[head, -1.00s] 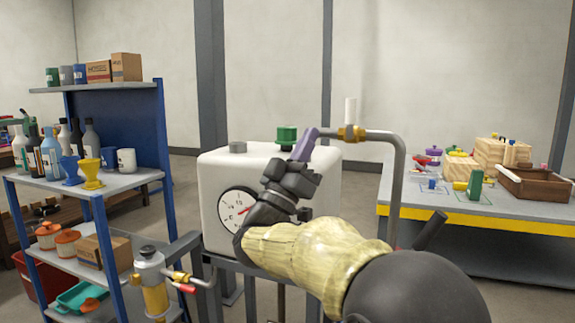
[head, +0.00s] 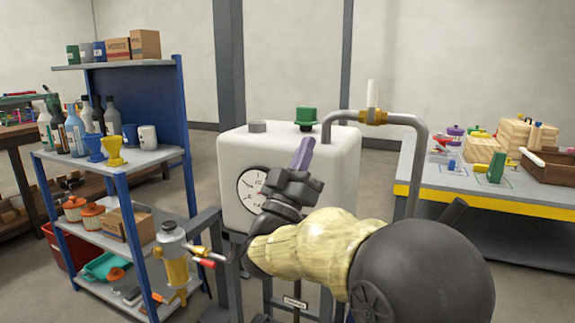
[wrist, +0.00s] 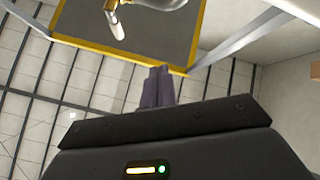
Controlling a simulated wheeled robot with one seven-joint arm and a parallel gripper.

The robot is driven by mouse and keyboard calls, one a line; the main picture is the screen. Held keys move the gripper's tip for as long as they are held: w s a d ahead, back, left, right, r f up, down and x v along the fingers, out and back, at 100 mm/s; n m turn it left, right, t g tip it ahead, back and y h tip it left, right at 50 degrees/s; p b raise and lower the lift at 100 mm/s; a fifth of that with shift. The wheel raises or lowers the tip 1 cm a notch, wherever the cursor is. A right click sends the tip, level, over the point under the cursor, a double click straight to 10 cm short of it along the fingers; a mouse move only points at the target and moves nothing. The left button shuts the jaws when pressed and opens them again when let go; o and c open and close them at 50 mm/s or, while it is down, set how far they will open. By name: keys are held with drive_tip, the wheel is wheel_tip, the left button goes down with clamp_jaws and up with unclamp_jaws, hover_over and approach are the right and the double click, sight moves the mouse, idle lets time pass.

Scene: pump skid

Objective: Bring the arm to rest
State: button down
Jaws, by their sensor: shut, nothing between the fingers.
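My gripper (head: 303,153) is in front of the white tank of the pump skid in the head view, its purple fingers together and pointing up. The fingers also show in the wrist view (wrist: 157,85), shut and empty. The white tank (head: 335,165) has a round dial gauge (head: 252,187) on its front, partly hidden by my wrist. My arm reaches in from the lower right with a pale yellow sleeve and a dark joint. I cannot tell the exact gap between my gripper and the tank.
A green cap (head: 306,117) and a bent grey pipe with a white-handled brass valve (head: 373,115) are on top. A blue shelf (head: 150,112) with bottles and cups stands left. A yellow-edged bench (head: 480,200) stands right. A yellow pump unit (head: 177,268) is at lower left.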

wheel_tip(320, 180, down, 16)
drive_tip(key=w+d+n+g+y+p, duration=0.3)
drive_tip(key=n+g+y+p, duration=0.35)
drive_tip(key=y, duration=0.85)
drive_tip(key=s+d+f+m+g+p, duration=0.1)
drive_tip(key=s+d+f+g, duration=0.1)
drive_tip(key=s+f+g, duration=0.35)
drive_tip(key=s+d+f+m+g+p, duration=0.2)
drive_tip(key=s+d+f+g, duration=0.1)
drive_tip(key=s, duration=0.6)
drive_tip(key=s+d+f+m+g+p, duration=0.1)
drive_tip(key=s+d+f+g, duration=0.1)
drive_tip(key=s+f+g, duration=0.45)
wheel_tip(320, 180, up, 39)
drive_tip(key=s+t+p, duration=0.1)
drive_tip(key=s+p, duration=0.1)
drive_tip(key=p, duration=3.6)
drive_tip(key=shift+s+d, duration=0.15)
drive_tip(key=shift+d, duration=0.1)
